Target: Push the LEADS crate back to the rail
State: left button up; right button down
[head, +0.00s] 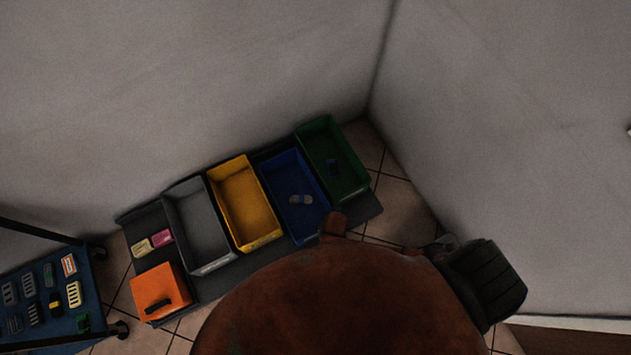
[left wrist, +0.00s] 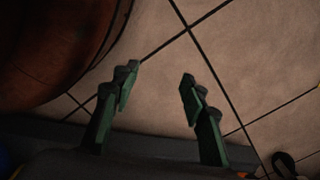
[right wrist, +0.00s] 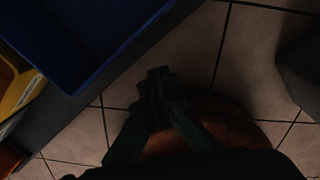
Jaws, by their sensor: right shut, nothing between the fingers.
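Grey (head: 208,266), yellow (head: 262,243), blue (head: 270,180) and green (head: 363,185) crates stand side by side on a dark board along the wall. I cannot read which one is marked LEADS. The blue crate's back end sits farther from the wall than its neighbours' back ends. It also shows in the right wrist view (right wrist: 75,45), up and left of my right gripper (right wrist: 158,76), which is shut, empty and apart from it. My left gripper (left wrist: 158,78) is open and empty above the tiled floor. Neither gripper is clear in the head view.
Small pale pieces lie in the blue crate and a blue piece in the green one. An orange box (head: 170,283) stands at the board's left end, near two small packets (head: 150,241). A blue-topped cart (head: 50,300) is at far left. A large rust-brown rounded form hides the front.

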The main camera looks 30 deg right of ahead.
jog(key=a+f+n+b, duration=0.1)
jog(key=f+b, duration=0.1)
jog(key=f, duration=0.1)
jog(key=w+f+n+b, duration=0.1)
jog(key=f+n+b, duration=0.1)
jog(key=f+b, duration=0.1)
jog(key=w+a+f+n+b, duration=0.1)
jog(key=f+n+b, duration=0.1)
jog(key=b, duration=0.1)
jog(key=shift+a+f, duration=0.35)
jog(key=shift+f, duration=0.05)
jog(key=shift+w+b, duration=0.5)
jog(key=shift+w, duration=0.1)
jog(key=shift+w+r, duration=0.15)
jog(key=shift+w, duration=0.15)
pick_arm(q)
jog(key=w+d+r, duration=0.2)
jog(key=w+r, duration=0.2)
jog(key=r, duration=0.5)
jog(key=w+d+r+h, duration=0.1)
jog(key=w+d+r, duration=0.2)
jog(key=r, duration=0.6)
jog(key=shift+w+d+r+t, duration=0.15)
jog(key=shift+w+d+t, duration=0.2)
jog(key=shift+w, duration=0.2)
jog(key=shift+a, duration=0.1)
pick_arm(e)
jog(key=shift+w+r, duration=0.1)
